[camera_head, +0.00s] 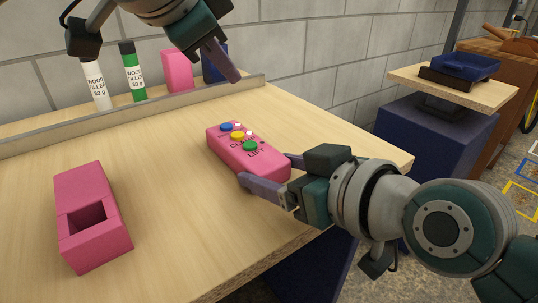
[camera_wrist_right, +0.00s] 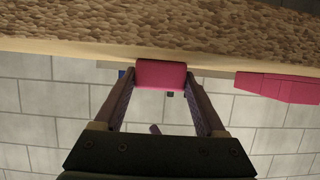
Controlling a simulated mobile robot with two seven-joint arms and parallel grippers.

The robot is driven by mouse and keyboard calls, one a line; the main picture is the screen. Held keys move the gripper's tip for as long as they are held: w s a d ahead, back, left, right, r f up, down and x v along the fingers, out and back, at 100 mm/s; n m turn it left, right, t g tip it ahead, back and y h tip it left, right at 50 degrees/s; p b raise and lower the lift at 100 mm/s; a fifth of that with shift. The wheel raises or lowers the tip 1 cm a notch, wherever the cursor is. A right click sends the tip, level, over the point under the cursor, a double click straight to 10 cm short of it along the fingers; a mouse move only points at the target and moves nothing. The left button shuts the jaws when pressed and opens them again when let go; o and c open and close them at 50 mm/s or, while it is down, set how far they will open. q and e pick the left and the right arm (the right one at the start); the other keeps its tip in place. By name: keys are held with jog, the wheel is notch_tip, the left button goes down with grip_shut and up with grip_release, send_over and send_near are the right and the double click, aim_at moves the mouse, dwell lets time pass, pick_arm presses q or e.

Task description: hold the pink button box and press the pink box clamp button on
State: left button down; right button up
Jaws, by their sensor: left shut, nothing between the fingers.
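The pink button box (camera_head: 272,172) lies near the middle of the table, with blue (camera_head: 227,127), yellow (camera_head: 237,135) and green (camera_head: 250,146) buttons on its top and printed words beside them. Its near end shows in the right wrist view (camera_wrist_right: 161,74). My right gripper (camera_head: 268,170) has one finger on each side of that near end and appears shut on it; it also shows in the right wrist view (camera_wrist_right: 160,88). My left gripper (camera_head: 232,76) is shut and empty, pointing down above and behind the box, apart from it. Which button is the clamp button is hard to read.
A pink block with a square opening (camera_head: 80,190) lies at the left. White (camera_head: 94,85) and green (camera_head: 132,73) filler tubes, a pink block (camera_head: 177,71) and a blue block (camera_head: 214,65) stand behind a low rail (camera_head: 120,118). The table between is clear.

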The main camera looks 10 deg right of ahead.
jog(key=o, duration=0.4)
